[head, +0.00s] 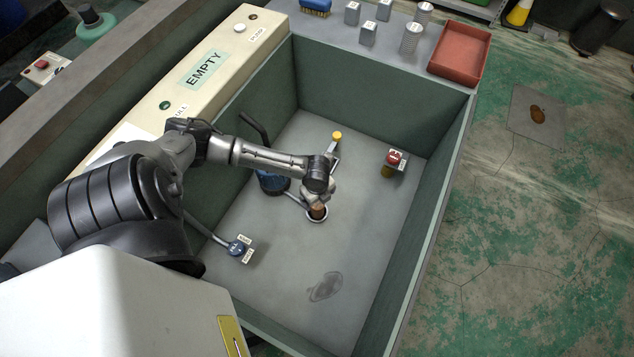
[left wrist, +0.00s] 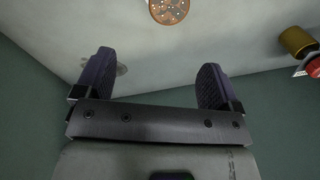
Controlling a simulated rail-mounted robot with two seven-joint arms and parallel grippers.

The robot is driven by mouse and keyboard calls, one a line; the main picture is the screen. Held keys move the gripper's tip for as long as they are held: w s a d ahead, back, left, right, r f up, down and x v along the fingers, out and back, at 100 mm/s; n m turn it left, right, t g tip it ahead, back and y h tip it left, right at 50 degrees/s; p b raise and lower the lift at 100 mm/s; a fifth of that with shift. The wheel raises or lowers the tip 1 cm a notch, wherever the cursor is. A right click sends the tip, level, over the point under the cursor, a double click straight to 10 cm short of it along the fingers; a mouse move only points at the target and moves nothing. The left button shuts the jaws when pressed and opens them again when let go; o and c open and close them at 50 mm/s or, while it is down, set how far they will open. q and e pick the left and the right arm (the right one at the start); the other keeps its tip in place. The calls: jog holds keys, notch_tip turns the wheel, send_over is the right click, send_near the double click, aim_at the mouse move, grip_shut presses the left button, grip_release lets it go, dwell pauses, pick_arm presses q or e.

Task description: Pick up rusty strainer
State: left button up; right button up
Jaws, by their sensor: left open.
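The rusty strainer (head: 317,212) is a small brown piece seated in a pale ring on the floor of the grey-green bay. In the left wrist view it shows as a copper-brown disc with small holes (left wrist: 169,10), cut by the top edge. My left gripper (head: 318,197) is over the bay, close to the strainer and partly covering it in the head view. In the left wrist view my left gripper (left wrist: 154,78) has its two dark fingers wide apart with nothing between them. The strainer appears beyond the fingertips. My right gripper is not in view.
A red-topped valve (head: 394,158), a yellow-capped fitting (head: 337,136), a blue device (head: 272,182) and a blue tagged knob (head: 239,246) are in the bay. Bay walls surround them. A red tray (head: 460,55) and several metal canisters (head: 411,38) stand on the back ledge.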

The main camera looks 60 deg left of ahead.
aim_at(317, 203)
pick_arm(q)
jog(key=f+b, duration=0.1)
jog(key=f, duration=0.2)
jog(key=a+f+b, duration=0.1)
jog(key=f, duration=0.2)
jog(key=f+b, duration=0.2)
jog(key=f, duration=0.1)
jog(key=shift+w+a+f, duration=0.15)
jog(key=shift+w+f, duration=0.15)
jog(key=shift+f, duration=0.05)
jog(key=f+b, duration=0.1)
jog(key=f, duration=0.1)
jog(key=f+b, duration=0.1)
jog(key=f, duration=0.1)
jog(key=shift+w+a+f+b, duration=0.1)
jog(key=shift+a+b, duration=0.3)
jog(key=shift+f, duration=0.5)
jog(key=c, duration=1.2)
